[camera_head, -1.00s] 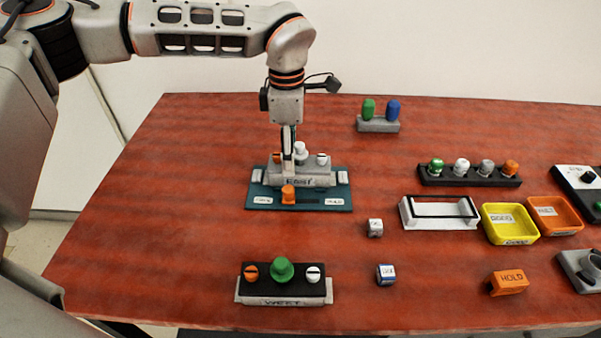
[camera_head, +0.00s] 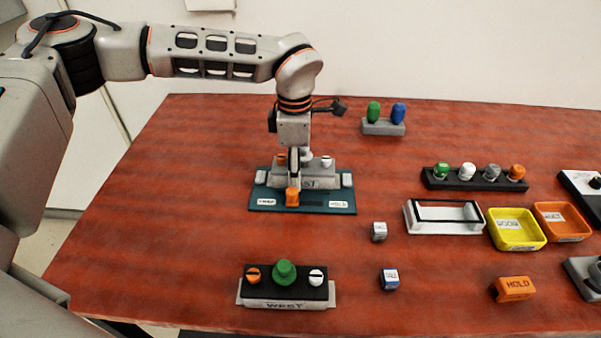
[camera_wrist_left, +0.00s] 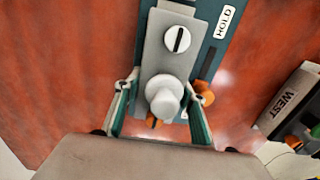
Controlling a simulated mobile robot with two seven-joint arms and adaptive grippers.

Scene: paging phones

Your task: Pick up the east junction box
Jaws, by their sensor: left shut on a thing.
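The east junction box (camera_head: 322,177) is a light grey box with a pale knob on top and an orange and a white slotted knob beside it. It sits on a dark teal base plate (camera_head: 311,204) with side blocks and an orange lever at its front. My left gripper (camera_head: 294,168) points straight down over it. The finger partly hides the label. My right gripper is not in view.
The west box (camera_head: 286,291) stands at the front. Two small cubes (camera_head: 379,231) (camera_head: 390,279) and an orange HOLD block (camera_head: 514,289) lie right of it. Yellow (camera_head: 517,243) and orange (camera_head: 562,236) trays, a white rack (camera_head: 443,229) and a knob strip (camera_head: 474,184) are at right.

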